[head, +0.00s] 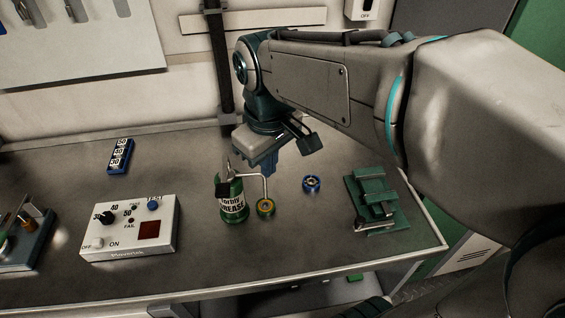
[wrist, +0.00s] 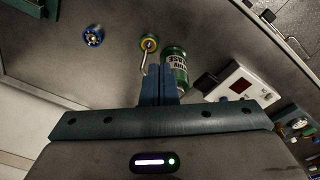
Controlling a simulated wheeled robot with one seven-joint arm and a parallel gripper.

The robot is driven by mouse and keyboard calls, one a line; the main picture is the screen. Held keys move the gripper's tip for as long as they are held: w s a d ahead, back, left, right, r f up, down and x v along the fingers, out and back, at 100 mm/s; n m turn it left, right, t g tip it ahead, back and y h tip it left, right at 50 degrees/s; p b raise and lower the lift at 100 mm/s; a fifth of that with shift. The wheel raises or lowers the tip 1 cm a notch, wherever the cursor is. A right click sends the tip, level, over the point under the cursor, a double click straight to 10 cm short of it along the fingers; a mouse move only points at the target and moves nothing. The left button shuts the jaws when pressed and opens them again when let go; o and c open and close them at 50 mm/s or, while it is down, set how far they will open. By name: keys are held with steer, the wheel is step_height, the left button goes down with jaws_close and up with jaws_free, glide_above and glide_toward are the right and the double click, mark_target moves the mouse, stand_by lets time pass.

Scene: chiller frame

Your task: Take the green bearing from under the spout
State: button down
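The bearing under the spout (head: 265,208) is a small ring with a yellow face and a little green at its edge. It lies on the bench at the tip of the grease can's bent spout (head: 264,186); the bearing also shows in the wrist view (wrist: 149,44). The green grease can (head: 232,204) stands upright just left of it and also shows in the wrist view (wrist: 175,70). My gripper (head: 263,170) points down above and behind the can and bearing, apart from the bearing. In the wrist view its blue fingers (wrist: 160,70) are together with nothing between them.
A blue bearing (head: 312,183) lies right of the spout. A green fixture (head: 376,203) stands near the bench's right edge. A white test box (head: 131,228) stands left of the can, with a blue numbered block (head: 119,155) behind. Bench between blue bearing and fixture is clear.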

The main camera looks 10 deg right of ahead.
steer(key=s+d+f+m+t, duration=0.1)
steer(key=s+d+f+m, duration=0.1)
steer(key=d, duration=0.3)
steer(key=s+d+f+m+t, duration=0.1)
steer(key=s+d+f+m, duration=0.2)
steer(key=s+d+m, duration=0.1)
steer(key=shift+s+d+f+m, duration=0.15)
steer(key=shift+d+f+m, duration=0.15)
steer(key=shift+d+m, duration=0.45)
